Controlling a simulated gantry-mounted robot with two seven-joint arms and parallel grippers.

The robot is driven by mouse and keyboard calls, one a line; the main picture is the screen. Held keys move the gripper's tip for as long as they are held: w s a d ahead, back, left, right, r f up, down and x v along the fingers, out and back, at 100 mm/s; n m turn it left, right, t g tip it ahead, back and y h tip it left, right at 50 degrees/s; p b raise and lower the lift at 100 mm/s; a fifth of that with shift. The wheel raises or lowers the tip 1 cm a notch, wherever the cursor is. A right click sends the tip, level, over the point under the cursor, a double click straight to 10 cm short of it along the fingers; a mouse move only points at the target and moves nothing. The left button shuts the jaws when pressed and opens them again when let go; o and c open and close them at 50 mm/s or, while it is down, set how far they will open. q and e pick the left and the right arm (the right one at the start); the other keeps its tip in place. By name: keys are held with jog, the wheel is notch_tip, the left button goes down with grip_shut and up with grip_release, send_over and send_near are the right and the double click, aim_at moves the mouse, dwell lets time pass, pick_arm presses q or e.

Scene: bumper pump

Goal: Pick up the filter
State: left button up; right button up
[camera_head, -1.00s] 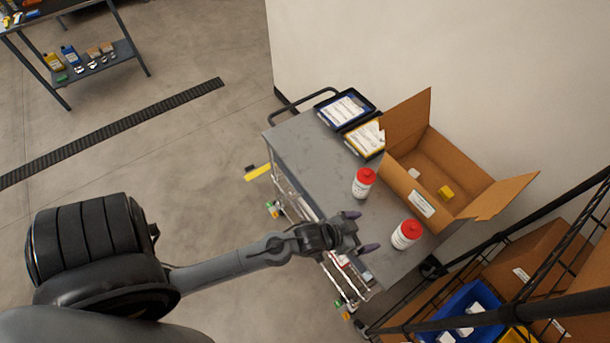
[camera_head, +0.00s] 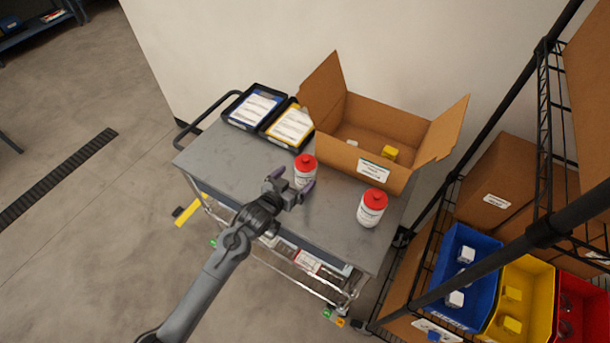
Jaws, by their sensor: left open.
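No part is clearly labelled as the filter. Two white bottles with red caps stand upright on the grey cart top (camera_head: 235,160): the left bottle (camera_head: 306,166) and the right bottle (camera_head: 372,208). An open cardboard box (camera_head: 415,145) behind them holds a yellow block (camera_head: 390,153) and a small white piece (camera_head: 352,143). My left gripper (camera_head: 293,181) is open over the cart, its purple fingertips at the left bottle and partly overlapping it. I cannot tell if they touch. My right gripper is out of view.
A blue tray (camera_head: 228,113) and a yellow tray (camera_head: 268,134) with papers lie at the cart's back left. A black wire rack (camera_head: 545,115) at right holds blue (camera_head: 452,248), yellow (camera_head: 545,275) and red (camera_head: 597,292) bins. The cart top's left part is clear.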

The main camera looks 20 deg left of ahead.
aim_at(306, 169)
pick_arm(q)
jog(key=shift+d+x, duration=0.1)
jog(key=shift+x, duration=1.5)
jog(key=shift+d+x, duration=0.15)
jog(key=shift+x, duration=1.4)
jog(key=shift+r, duration=0.15)
jog(key=c, duration=1.4)
jog(key=shift+r, duration=0.15)
jog(key=shift+c, duration=0.2)
